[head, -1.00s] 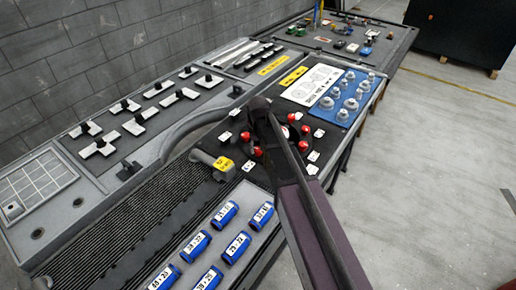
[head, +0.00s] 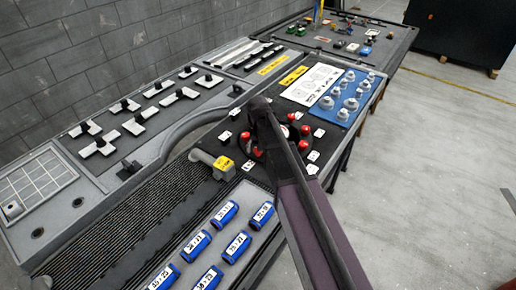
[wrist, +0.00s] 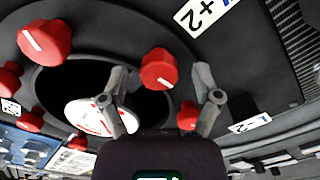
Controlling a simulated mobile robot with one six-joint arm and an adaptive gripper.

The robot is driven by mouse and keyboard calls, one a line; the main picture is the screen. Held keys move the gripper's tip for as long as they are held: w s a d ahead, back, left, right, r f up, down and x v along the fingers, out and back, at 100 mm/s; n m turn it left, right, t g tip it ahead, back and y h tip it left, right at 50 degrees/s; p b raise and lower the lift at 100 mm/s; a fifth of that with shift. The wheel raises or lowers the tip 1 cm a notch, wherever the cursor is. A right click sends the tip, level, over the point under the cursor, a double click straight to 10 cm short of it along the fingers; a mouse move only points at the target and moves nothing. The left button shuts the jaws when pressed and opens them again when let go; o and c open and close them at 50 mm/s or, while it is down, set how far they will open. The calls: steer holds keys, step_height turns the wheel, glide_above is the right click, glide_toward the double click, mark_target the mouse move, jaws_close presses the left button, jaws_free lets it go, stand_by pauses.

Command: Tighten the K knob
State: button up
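Several red knobs stand around a dark round opening on a black panel (head: 318,158). Small white labels sit beside them; I cannot read which one marks K. In the wrist view one red knob (wrist: 158,68) with a white line shows beyond and between my fingers. A larger red knob (wrist: 44,42) is at upper left, and another (wrist: 187,115) is partly hidden by the right finger. My gripper (wrist: 163,92) is open, its fingers wide apart with nothing held. I cannot tell how far it is from the knob. In the head view my arm hides the gripper and part of the ring.
A grey handled tool with a yellow tag (head: 223,165) lies left of the ring. Blue labelled cylinders (head: 236,246) are in front. A blue board with pale round parts (head: 349,95) is behind right. A grey panel with black-handled pieces (head: 134,123) is at left. The floor at right is clear.

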steer(key=shift+w+n, duration=0.1)
steer(key=shift+n, duration=0.4)
steer(key=n, duration=0.3)
steer(key=shift+n, duration=0.3)
steer(key=n, duration=0.4)
steer(key=shift+n, duration=0.3)
steer(key=n, duration=0.8)
steer(key=shift+n, duration=0.4)
steer(key=shift+r+p, duration=0.45)
step_height(320, 180, up, 13)
steer(key=p, duration=1.3)
steer(key=s+d+f+m+b, duration=0.2)
steer(key=s+d+m, duration=0.5)
steer(key=s+m, duration=0.1)
steer(key=s+d+f+m+b, duration=0.3)
steer(key=s+d+m, duration=0.4)
steer(key=s+m, duration=0.2)
steer(key=shift+s+f+m, duration=0.2)
steer(key=shift+s+m, duration=0.05)
steer(key=shift+m, duration=0.85)
